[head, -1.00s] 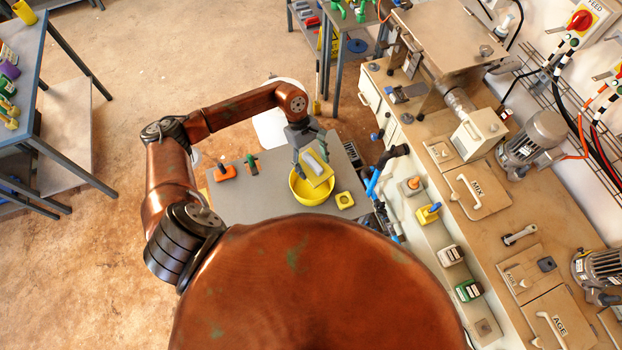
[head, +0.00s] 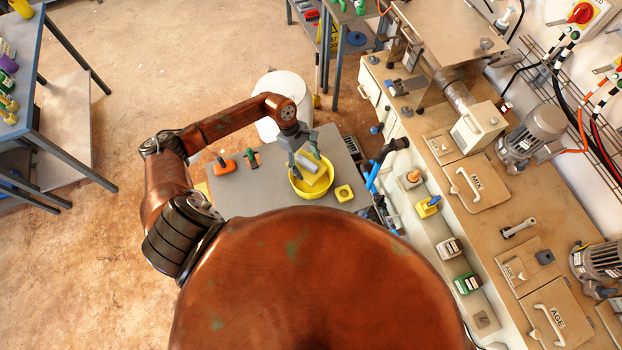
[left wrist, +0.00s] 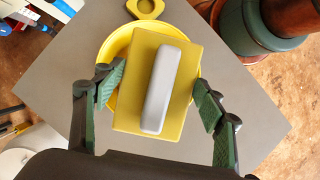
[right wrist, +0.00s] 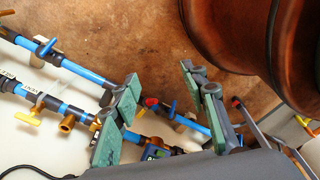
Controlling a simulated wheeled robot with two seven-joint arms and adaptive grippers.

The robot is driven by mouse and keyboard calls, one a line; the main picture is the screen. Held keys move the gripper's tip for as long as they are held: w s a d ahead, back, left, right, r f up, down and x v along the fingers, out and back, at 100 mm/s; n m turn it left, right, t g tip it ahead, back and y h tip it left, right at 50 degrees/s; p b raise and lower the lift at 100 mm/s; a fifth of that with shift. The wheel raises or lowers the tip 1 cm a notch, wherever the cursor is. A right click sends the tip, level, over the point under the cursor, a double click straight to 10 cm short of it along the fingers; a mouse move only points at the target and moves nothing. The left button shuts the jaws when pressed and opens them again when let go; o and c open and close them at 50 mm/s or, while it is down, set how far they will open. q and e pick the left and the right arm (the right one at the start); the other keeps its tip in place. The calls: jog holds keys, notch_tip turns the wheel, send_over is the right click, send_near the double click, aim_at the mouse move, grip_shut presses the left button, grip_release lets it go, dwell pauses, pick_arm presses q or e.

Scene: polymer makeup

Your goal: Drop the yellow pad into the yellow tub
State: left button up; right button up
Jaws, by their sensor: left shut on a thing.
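The yellow pad (left wrist: 137,98) is a flat block with a pale grey grip bar (left wrist: 163,88) on top. The yellow tub (head: 328,194) is a round bowl on the grey table. My left gripper (head: 306,163) is over the tub, its fingers on opposite edges of the pad; in the left wrist view the fingers (left wrist: 160,95) also flank it. In the head view the pad (head: 321,185) overlaps the tub's opening; its exact height is unclear. The pad hides most of the tub's inside. My right gripper (right wrist: 160,140) is open and empty in the right wrist view.
A yellow block with a round recess (head: 344,193) sits right of the tub. Orange (head: 224,166) and green (head: 252,158) tools lie left of it. A white drum (head: 283,95) stands behind. The beige machine bench (head: 480,225) is at right. Blue pipes (right wrist: 70,68) are near my right gripper.

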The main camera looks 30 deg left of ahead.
jog(key=shift+d, duration=0.2)
pick_arm(q)
jog(key=o, duration=1.3)
jog(key=shift+o, duration=0.2)
pick_arm(e)
jog(key=shift+d, duration=0.35)
jog(key=shift+w+a, duration=0.1)
jog(key=shift+a, duration=0.05)
pick_arm(q)
jog(key=shift+a+r, duration=0.2)
jog(key=shift+r, duration=0.15)
jog(key=v, duration=1.1)
jog(key=shift+w+r, duration=0.1)
jog(key=shift+r, duration=0.05)
